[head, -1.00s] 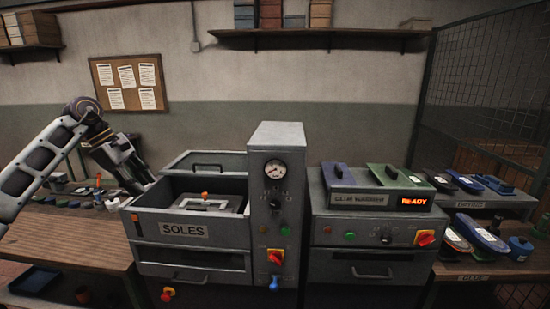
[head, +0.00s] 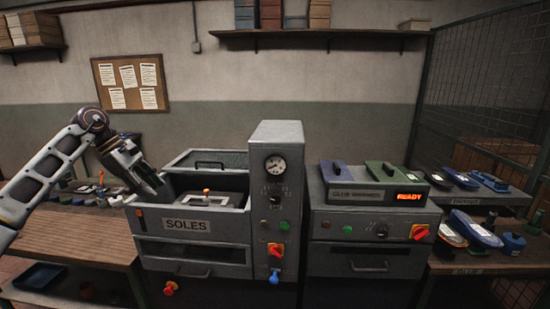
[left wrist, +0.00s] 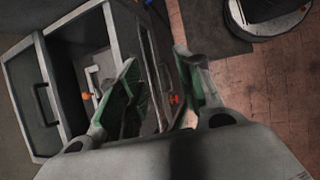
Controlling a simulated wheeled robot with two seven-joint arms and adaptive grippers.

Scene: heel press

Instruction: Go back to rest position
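My left gripper (head: 158,188) is at the left end of the grey press marked SOLES (head: 186,225), close to its left rim; whether it touches cannot be told. In the left wrist view my left gripper (left wrist: 160,78) has its two green-padded fingers spread apart with nothing between them. The press also shows in the left wrist view (left wrist: 122,28), beyond the fingers. My right gripper is not in view.
A glue machine (head: 375,231) with a lit READY display stands right of the gauge column (head: 276,210). Shoe parts (head: 482,235) lie on the right bench. A mesh fence stands at far right.

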